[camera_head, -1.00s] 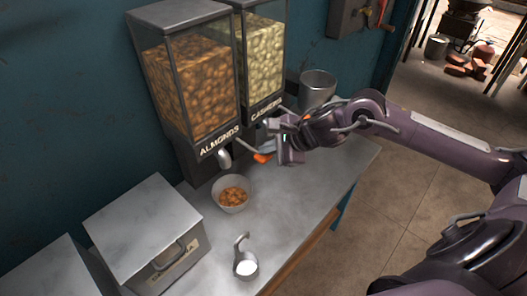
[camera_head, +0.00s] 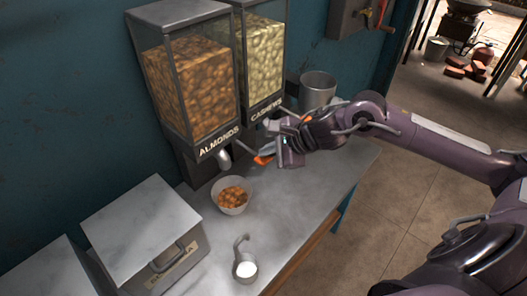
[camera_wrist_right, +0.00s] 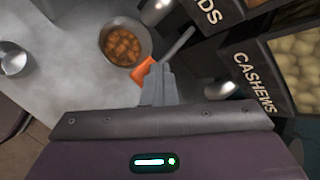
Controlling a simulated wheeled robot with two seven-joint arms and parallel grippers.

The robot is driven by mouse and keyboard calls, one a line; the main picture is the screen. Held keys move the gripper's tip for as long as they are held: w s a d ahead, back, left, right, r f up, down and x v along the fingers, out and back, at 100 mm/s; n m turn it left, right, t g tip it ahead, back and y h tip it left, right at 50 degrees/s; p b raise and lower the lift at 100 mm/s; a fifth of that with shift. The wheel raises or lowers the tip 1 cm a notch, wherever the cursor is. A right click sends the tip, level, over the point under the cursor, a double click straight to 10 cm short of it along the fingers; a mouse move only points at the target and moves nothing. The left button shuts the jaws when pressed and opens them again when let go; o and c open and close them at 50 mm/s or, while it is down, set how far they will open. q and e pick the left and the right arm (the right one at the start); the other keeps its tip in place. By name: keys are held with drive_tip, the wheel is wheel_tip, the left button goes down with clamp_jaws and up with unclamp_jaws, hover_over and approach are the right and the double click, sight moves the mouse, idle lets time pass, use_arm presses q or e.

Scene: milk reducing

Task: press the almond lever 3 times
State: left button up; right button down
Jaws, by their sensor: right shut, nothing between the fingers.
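The almond dispenser (camera_head: 190,85) stands against the wall, labelled ALMONDS. Its lever with an orange tip (camera_head: 263,160) sticks out at the front right; the orange tip also shows in the right wrist view (camera_wrist_right: 143,71). My right gripper (camera_head: 271,149) is shut and empty, its fingertips right at the orange tip; in the right wrist view the fingertips (camera_wrist_right: 160,72) overlap the tip's edge. I cannot tell whether they touch. A white bowl (camera_head: 218,201) holding almonds stands below the dispenser spout. My left gripper is not in view.
The cashew dispenser (camera_head: 263,60) stands right beside the almond one, with a metal cup (camera_head: 318,88) behind my right gripper. A metal box (camera_head: 140,228) is at the left of the table (camera_head: 290,195). A small ladle cup (camera_head: 247,272) with white contents is at the front.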

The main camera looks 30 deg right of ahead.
drive_tip(key=shift+r+p, duration=0.6)
drive_tip(key=shift+r, duration=1)
drive_tip(key=shift+r, duration=0.1)
wheel_tip(320, 180, up, 5)
drive_tip(key=p, duration=0.3)
drive_tip(key=shift+d, duration=0.1)
